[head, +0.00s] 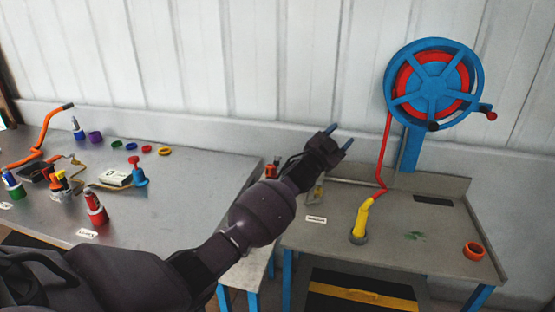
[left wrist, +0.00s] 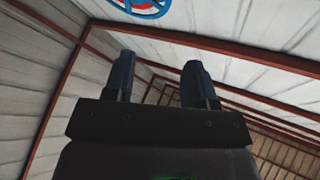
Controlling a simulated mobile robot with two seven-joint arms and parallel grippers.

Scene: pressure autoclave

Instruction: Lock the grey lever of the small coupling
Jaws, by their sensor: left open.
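My left gripper (head: 341,136) is raised above the back edge of the right-hand bench, left of the hose reel. Its two blue fingers are apart with nothing between them; they also show in the left wrist view (left wrist: 158,65), pointing at the wall and roof. I cannot tell which part is the grey lever. My right gripper is not in view.
A blue and red hose reel (head: 434,84) stands at the back of the right bench (head: 440,260); its red hose runs down to the yellow end. An orange ring (head: 474,251) lies at right. The left bench (head: 190,190) holds several coloured fittings and rings.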

